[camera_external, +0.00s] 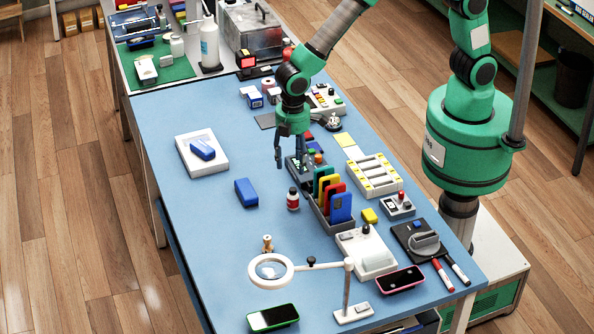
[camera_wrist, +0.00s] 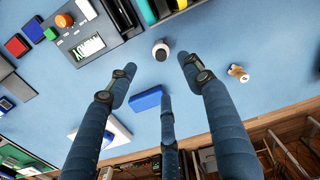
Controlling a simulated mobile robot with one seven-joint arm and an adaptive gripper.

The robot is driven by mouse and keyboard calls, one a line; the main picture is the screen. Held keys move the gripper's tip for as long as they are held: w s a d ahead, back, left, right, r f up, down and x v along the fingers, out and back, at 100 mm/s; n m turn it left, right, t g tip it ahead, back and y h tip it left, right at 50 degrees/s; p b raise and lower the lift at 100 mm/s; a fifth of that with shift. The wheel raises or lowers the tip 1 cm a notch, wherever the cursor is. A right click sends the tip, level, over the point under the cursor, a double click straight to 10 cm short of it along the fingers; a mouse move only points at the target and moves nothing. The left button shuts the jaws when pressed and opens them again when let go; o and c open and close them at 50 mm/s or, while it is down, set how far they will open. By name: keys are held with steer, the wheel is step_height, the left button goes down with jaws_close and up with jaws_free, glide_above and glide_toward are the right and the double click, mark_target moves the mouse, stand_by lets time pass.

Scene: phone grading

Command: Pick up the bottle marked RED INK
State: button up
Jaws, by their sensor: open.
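A small bottle (camera_external: 293,199) with a dark cap and a white and red body stands upright on the blue table, left of the rack of coloured cases. Its lettering is too small to read. In the wrist view the bottle (camera_wrist: 160,50) shows from above, beyond and between my spread fingertips, with nothing touching it. My gripper (camera_external: 290,160) points down above the table, behind the bottle in the external view, open and empty. My gripper also shows in the wrist view (camera_wrist: 157,75) with its fingers apart.
The rack (camera_external: 318,212) of coloured cases stands close right of the bottle. A blue block (camera_external: 246,192) lies to its left. A white box (camera_external: 216,163) with a blue item on it lies farther left. A magnifier (camera_external: 271,271) stands in front. The table's left side is mostly clear.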

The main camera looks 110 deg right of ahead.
mark_target(293, 189)
step_height(293, 189, down, 7)
steer(key=shift+f+b, duration=0.2)
steer(key=shift+b, duration=0.25)
steer(key=shift+f, duration=0.1)
steer(key=shift+w+a+f+b, duration=0.1)
steer(key=shift+f+b, duration=0.5)
steer(key=shift+f, duration=1.85)
steer(key=c, duration=1.2)
